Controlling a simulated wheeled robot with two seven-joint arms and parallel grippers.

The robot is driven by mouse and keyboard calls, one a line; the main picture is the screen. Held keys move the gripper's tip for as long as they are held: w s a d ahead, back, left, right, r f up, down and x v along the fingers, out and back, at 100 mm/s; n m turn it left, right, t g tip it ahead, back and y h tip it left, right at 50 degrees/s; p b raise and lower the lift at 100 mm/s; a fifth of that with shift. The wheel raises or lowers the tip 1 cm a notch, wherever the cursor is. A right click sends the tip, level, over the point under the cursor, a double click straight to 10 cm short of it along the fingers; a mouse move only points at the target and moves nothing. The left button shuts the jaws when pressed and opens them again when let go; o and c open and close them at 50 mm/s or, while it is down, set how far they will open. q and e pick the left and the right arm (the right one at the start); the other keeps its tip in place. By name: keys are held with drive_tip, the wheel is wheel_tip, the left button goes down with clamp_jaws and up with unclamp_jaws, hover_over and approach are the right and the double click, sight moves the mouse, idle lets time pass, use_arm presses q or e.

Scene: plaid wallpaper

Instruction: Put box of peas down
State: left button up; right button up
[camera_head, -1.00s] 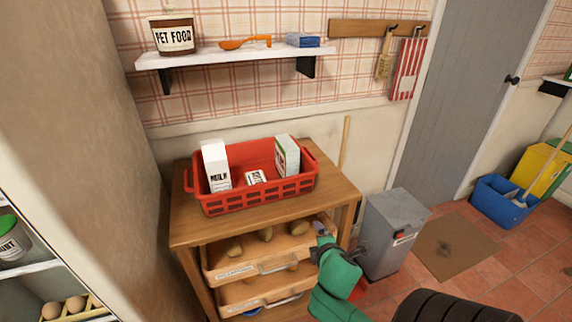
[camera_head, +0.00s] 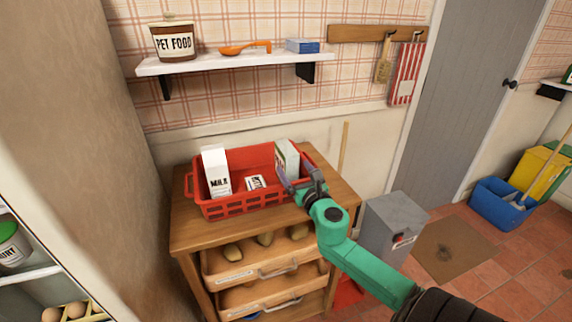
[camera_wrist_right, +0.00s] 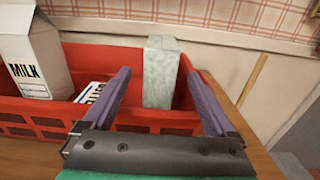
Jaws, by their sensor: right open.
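A pale green and white box (camera_head: 286,157) stands upright in the right end of the red basket (camera_head: 243,208). I take it for the box of peas, though its label is not readable. My right gripper (camera_head: 298,177) is open at the basket's right end, just in front of the box. In the right wrist view the box (camera_wrist_right: 160,72) stands between the two spread fingers, with gaps on both sides. The fingers partly hide the box in the head view. My left gripper is in neither view.
The basket also holds a milk carton (camera_head: 215,171) and a small white packet (camera_head: 255,182). It stands on a wooden cabinet (camera_head: 190,237) with open drawers of potatoes. A grey bin (camera_head: 390,228) stands to the right. A wall shelf (camera_head: 235,61) hangs above.

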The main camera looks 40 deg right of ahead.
drive_tip(key=x, duration=0.5)
drive_tip(key=shift+w, duration=0.2)
drive_tip(key=shift+s+r, duration=0.1)
drive_tip(key=shift+s, duration=0.1)
drive_tip(key=c, duration=0.6)
clamp_jaws()
